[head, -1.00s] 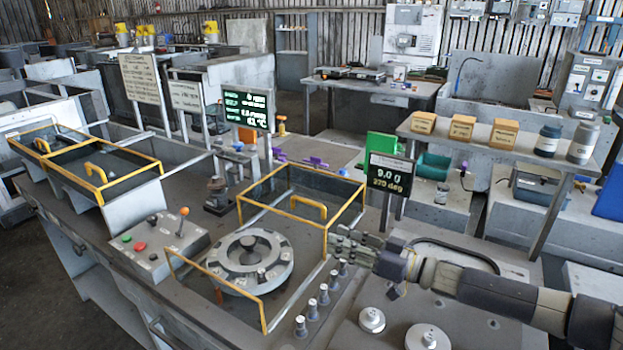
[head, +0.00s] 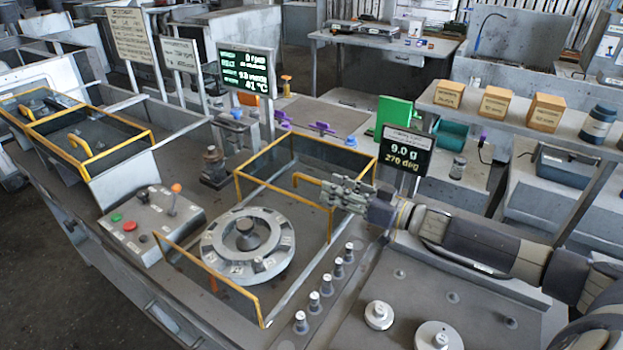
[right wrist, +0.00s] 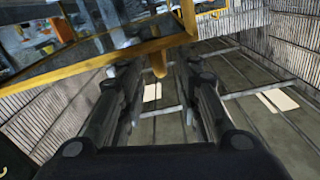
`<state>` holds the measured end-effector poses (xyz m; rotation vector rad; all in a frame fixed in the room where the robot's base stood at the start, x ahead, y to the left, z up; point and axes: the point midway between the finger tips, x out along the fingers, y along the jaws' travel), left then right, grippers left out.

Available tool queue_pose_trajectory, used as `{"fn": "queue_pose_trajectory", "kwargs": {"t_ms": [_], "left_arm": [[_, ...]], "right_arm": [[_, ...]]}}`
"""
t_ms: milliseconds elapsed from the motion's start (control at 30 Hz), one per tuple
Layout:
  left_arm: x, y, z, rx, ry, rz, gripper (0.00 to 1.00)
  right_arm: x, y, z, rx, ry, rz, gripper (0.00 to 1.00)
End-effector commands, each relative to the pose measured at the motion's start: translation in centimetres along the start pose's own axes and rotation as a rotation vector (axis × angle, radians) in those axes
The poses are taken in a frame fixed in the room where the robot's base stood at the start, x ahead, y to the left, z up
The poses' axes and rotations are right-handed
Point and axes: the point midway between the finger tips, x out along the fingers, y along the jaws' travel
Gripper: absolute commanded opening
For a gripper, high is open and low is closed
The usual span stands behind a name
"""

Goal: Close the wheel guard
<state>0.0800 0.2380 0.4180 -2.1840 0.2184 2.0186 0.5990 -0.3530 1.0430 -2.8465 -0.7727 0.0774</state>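The wheel guard (head: 239,194) is a clear-panelled box with a yellow frame and a yellow handle (head: 308,179) on its right part. It stands behind and to the right of the round grey wheel (head: 247,243), which is uncovered. A lower yellow-framed panel (head: 205,275) stands in front of the wheel. My right gripper (head: 335,192) is at the guard's right side, close to the handle. In the right wrist view its fingers (right wrist: 158,72) are apart, with a yellow piece of the guard showing between or beyond the tips. Contact cannot be told. My left gripper is out of view.
Several small weights (head: 327,284) stand in a row right of the wheel. A display (head: 405,150) reads 9.0 g and 270 deg behind my right arm. A control box (head: 150,222) with buttons and a lever stands left. Another yellow-framed guard (head: 90,150) stands at far left.

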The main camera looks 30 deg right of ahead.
Motion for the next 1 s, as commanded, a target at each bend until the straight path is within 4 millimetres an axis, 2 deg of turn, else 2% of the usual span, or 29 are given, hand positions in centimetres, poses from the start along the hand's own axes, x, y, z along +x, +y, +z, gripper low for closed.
{"fn": "queue_pose_trajectory", "kwargs": {"t_ms": [500,700,1000], "left_arm": [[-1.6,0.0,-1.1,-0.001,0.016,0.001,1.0],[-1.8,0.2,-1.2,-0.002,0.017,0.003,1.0],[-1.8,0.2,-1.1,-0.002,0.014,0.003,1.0]], "right_arm": [[6.1,-0.1,-0.2,0.0,0.003,-0.001,0.31],[7.2,-0.1,-0.1,-0.001,0.0,-0.001,0.31],[7.3,-0.1,0.0,-0.001,-0.001,-0.001,0.31]]}}
